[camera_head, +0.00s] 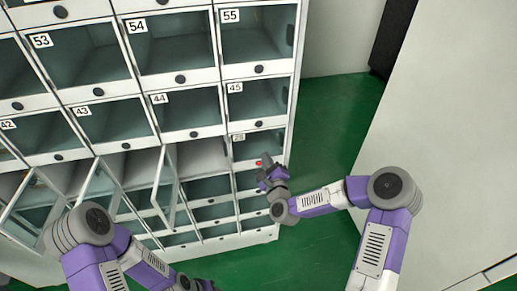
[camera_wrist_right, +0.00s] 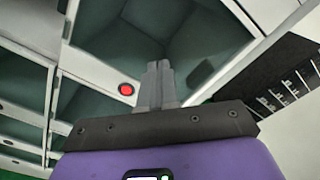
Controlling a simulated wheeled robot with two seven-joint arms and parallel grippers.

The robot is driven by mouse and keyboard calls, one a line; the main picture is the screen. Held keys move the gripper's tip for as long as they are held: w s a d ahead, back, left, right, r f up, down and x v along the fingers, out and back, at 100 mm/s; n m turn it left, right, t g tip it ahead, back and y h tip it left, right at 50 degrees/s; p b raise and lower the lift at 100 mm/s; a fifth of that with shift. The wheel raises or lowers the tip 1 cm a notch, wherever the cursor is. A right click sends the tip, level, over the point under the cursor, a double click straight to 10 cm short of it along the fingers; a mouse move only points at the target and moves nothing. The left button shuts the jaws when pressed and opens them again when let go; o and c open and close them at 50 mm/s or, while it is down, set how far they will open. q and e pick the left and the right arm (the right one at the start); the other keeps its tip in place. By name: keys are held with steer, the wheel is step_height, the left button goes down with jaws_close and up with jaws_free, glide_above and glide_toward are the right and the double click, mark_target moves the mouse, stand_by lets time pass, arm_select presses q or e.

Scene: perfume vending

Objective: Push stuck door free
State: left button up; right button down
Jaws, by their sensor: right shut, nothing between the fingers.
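The compartment with the red light (camera_head: 259,163) lies below the one marked 45, in the rightmost column of the white locker cabinet (camera_head: 290,90). Its clear door appears closed, though a small gap would be hard to see. My right gripper (camera_head: 265,167) is at this door's lower edge, just beside the light. In the right wrist view its fingers (camera_wrist_right: 158,80) are together and empty, pointing at the door front, to the right of the red light (camera_wrist_right: 126,89). Contact cannot be told. My left arm enters at lower left; its fingers do not show.
Several clear doors stand swung open at lower left, among them one door (camera_head: 166,185) left of my right gripper. The green floor (camera_head: 335,120) right of the cabinet is clear. A pale wall or panel (camera_head: 450,110) stands at far right.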

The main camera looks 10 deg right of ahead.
steer(key=shift+w+b, duration=0.3)
steer(key=shift+w, duration=0.75)
